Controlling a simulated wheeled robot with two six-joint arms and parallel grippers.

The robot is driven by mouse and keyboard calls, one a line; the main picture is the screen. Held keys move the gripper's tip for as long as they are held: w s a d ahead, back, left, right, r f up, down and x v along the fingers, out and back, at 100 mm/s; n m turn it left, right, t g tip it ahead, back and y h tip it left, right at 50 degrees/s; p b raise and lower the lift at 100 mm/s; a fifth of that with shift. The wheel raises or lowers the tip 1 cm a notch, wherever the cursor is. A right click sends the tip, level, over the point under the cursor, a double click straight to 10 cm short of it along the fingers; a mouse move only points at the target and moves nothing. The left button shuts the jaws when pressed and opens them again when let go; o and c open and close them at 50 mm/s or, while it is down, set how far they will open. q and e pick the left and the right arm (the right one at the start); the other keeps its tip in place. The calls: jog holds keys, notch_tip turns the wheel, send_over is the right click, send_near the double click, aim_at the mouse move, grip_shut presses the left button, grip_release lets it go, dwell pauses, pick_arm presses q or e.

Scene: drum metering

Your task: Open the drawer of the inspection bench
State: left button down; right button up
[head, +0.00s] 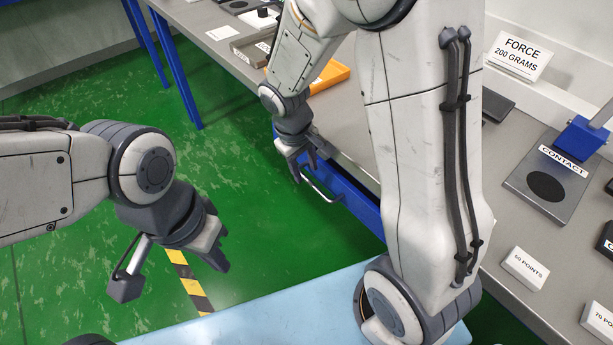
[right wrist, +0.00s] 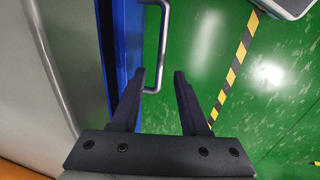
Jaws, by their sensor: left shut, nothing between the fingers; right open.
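The inspection bench (head: 345,130) has a grey top and a blue drawer front (head: 357,208) under its edge. The drawer looks shut, though my right arm hides part of the bench. A silvery bar handle (head: 322,188) sticks out from the drawer front. My right gripper (head: 306,176) is open and empty beside the handle. In the right wrist view, the handle (right wrist: 165,45) lies ahead, its near end appearing between the fingertips (right wrist: 159,73); I cannot tell whether they touch. My left gripper (head: 222,262) is shut and empty, over the floor at left, away from the bench.
An orange tray (head: 332,74), a CONTACT plate (head: 546,185), a FORCE 200 GRAMS sign (head: 520,54) and small labelled blocks (head: 525,268) are on the bench. A light blue surface (head: 270,310) is in front. The green floor (head: 240,150) beside the drawer is clear.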

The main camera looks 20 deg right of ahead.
jog(key=shift+d+f, duration=0.15)
jog(key=shift+f, duration=0.55)
jog(key=shift+d+f, duration=0.1)
jog(key=shift+f, duration=0.55)
grip_shut()
jog(key=shift+w, duration=0.1)
dwell(0.3)
